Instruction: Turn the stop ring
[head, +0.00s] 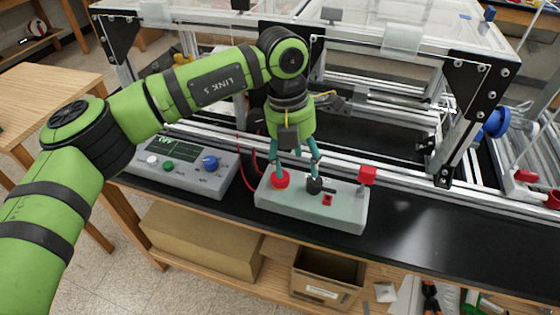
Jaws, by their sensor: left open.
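A grey control box (340,215) sits on the black bench top, below the middle of the view. A red round stop ring (281,180) is at the left end of its top face. My left gripper (296,165) comes down over the box with its teal fingers spread and nothing between them. One fingertip is in front of the back of the red ring, the other just above a black knob (316,187). I cannot tell whether either fingertip touches. The back edge of the ring is partly hidden. My right gripper is not in view.
A small red switch (327,200) and a raised red block (367,175) are also on the box. A grey instrument with a display (172,149) and blue knob stands to the left, with red cables between. The extrusion frame (483,95) rises behind.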

